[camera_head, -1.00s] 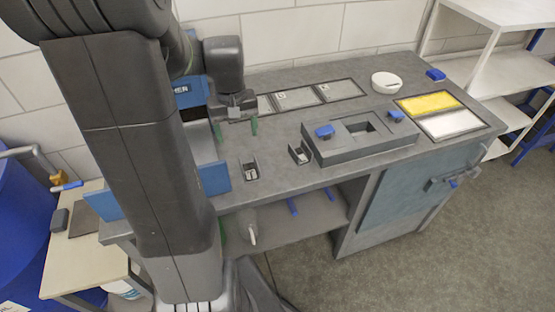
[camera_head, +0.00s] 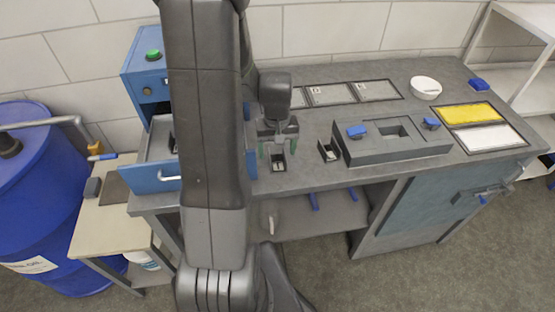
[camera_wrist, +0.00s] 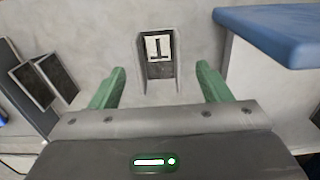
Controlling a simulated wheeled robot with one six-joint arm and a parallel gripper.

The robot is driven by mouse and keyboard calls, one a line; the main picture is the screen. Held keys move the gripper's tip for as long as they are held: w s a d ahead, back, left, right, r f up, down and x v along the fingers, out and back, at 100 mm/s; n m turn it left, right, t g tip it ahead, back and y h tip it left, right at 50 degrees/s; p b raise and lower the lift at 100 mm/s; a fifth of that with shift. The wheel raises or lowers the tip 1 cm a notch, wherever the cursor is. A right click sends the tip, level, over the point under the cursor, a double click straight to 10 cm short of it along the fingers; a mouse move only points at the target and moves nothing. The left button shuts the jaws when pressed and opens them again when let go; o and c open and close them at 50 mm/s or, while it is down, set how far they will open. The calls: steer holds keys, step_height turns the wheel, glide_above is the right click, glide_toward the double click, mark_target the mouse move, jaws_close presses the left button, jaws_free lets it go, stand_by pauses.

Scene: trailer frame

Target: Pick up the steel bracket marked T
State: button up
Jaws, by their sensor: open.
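The steel bracket marked T (camera_wrist: 158,56) stands on the grey bench top, its T label facing up in the wrist view. In the head view the bracket (camera_head: 279,162) shows just below my gripper (camera_head: 279,150). In the wrist view my gripper (camera_wrist: 160,90) is open, with its two green fingers apart and nothing between them. The bracket lies ahead of the fingertips, roughly centred between them, and I see no contact. A second bracket (camera_head: 328,151) stands to the right; it shows at the left in the wrist view (camera_wrist: 32,84), its marking not readable.
A grey fixture block (camera_head: 395,151) with blue clamps stands right of the brackets. An open blue drawer (camera_head: 152,178) juts out at left; a blue edge (camera_wrist: 275,35) is near my right finger in the wrist view. Framed plates (camera_head: 331,95) and a white bowl (camera_head: 425,88) lie behind.

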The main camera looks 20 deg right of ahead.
mark_target(278, 163)
steer(key=shift+d+f, duration=0.1)
steer(key=shift+f, duration=1.5)
steer(key=c, duration=1.3)
steer(key=shift+w+r, duration=0.1)
steer(key=shift+r, duration=0.05)
